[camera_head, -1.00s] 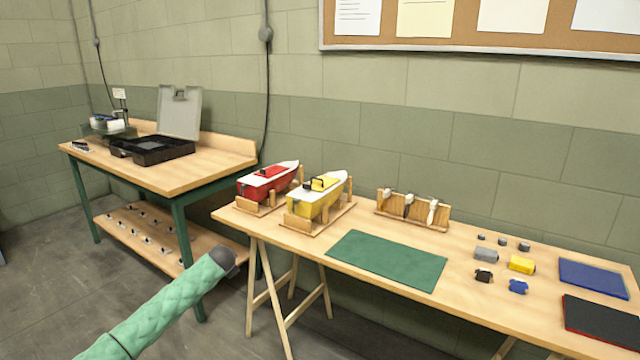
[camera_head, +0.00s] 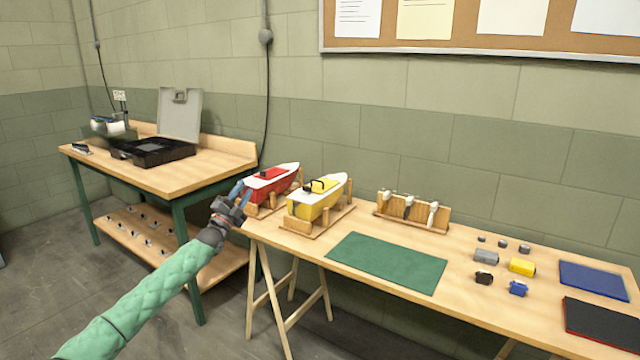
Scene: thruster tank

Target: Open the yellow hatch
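The yellow boat (camera_head: 314,203) with a white deck sits in a wooden cradle on the right-hand table. Its yellow hatch (camera_head: 327,184) lies on the deck and looks closed, with a small black handle on it. My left gripper (camera_head: 241,190) is just left of the red boat, short of the yellow boat. Its two fingers look spread and empty, pointing up and toward the boats. Whether it touches the red boat or its cradle I cannot tell. My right gripper is not in view.
The red boat (camera_head: 268,184) stands in its cradle between my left gripper and the yellow boat. A wooden tool rack (camera_head: 412,214), a green mat (camera_head: 387,261) and several small parts lie to the right. A workbench (camera_head: 180,178) holds an open black case.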

